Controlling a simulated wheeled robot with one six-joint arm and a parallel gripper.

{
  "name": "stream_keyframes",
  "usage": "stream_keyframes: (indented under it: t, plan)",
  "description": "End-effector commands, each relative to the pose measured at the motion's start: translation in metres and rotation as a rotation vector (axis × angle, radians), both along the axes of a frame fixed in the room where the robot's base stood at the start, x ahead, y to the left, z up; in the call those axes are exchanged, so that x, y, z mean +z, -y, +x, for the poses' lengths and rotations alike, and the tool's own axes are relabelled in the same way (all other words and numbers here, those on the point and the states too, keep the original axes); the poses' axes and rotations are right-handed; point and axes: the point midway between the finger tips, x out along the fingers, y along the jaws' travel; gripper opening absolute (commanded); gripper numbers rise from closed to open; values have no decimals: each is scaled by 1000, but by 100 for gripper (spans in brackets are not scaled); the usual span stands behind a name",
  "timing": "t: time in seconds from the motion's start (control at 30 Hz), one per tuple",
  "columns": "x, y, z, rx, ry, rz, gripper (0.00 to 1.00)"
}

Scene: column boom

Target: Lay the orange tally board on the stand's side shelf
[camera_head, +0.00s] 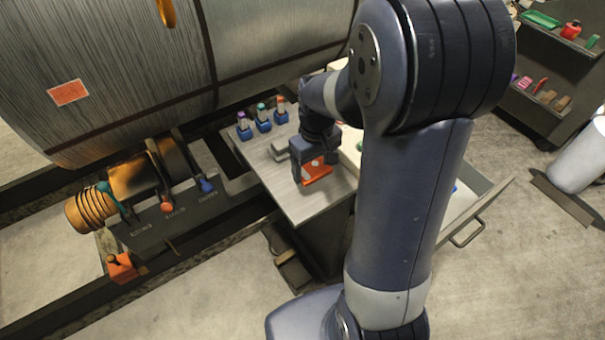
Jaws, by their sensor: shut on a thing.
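The orange tally board (317,172) is between the fingers of my gripper (308,178), which is shut on it. My gripper points down over a light grey tabletop (310,203) beside the big drum. The board is over this surface or on it; I cannot tell if it touches. I cannot tell for sure whether this surface is the stand's side shelf. My arm hides the right part of the tabletop.
Several small blue-based items (263,125) stand along the tabletop's back edge, with a grey metal piece (279,149) nearer. A lever console (175,215) is at left. An open drawer (480,208) juts out at right. A dark shelf unit (545,85) stands at far right.

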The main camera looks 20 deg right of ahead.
Motion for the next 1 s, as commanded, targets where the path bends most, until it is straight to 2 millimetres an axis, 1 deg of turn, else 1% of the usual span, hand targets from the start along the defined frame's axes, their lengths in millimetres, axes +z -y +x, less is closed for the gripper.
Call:
stream_keyframes:
  t: [0.03,0.17,0.3,0.4,0.7,0.87,0.9,1.0]
  plan:
    - [-7,0,-1,0,-3,0,51]
    - [-18,0,0,0,-1,1,51]
    - [-38,0,-1,0,-4,1,51]
    - [-49,0,0,0,-2,0,51]
    - [-52,0,1,0,2,0,51]
    - [-57,0,1,-1,2,0,51]
    - [-56,0,1,-1,2,0,79]
    - [-55,0,0,-1,2,0,87]
